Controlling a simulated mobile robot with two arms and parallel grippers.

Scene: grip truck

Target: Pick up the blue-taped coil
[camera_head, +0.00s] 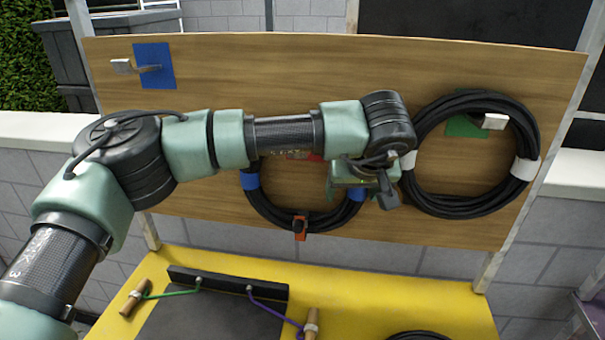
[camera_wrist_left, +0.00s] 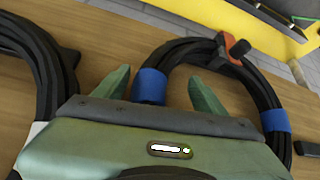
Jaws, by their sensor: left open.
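The blue-taped coil (camera_head: 272,213) is a black cable loop hanging on the wooden board, with blue tape on both sides and an orange clip (camera_head: 300,229) at its bottom. My arm hides its upper part. My left gripper (camera_head: 362,186) is open at the coil's right side, close to the right blue tape. In the left wrist view its fingers (camera_wrist_left: 162,92) are spread, with a blue-taped stretch of the coil (camera_wrist_left: 262,95) showing between them. I cannot tell whether the fingers reach around the cable or stop in front of it. My right gripper is not in view.
A white-taped black coil (camera_head: 468,205) hangs close to the right of the gripper. An empty hook on a blue patch (camera_head: 153,66) is at the board's upper left. Below, a yellow surface (camera_head: 225,262) carries a dark panel and wooden handles (camera_head: 136,298) on cords.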

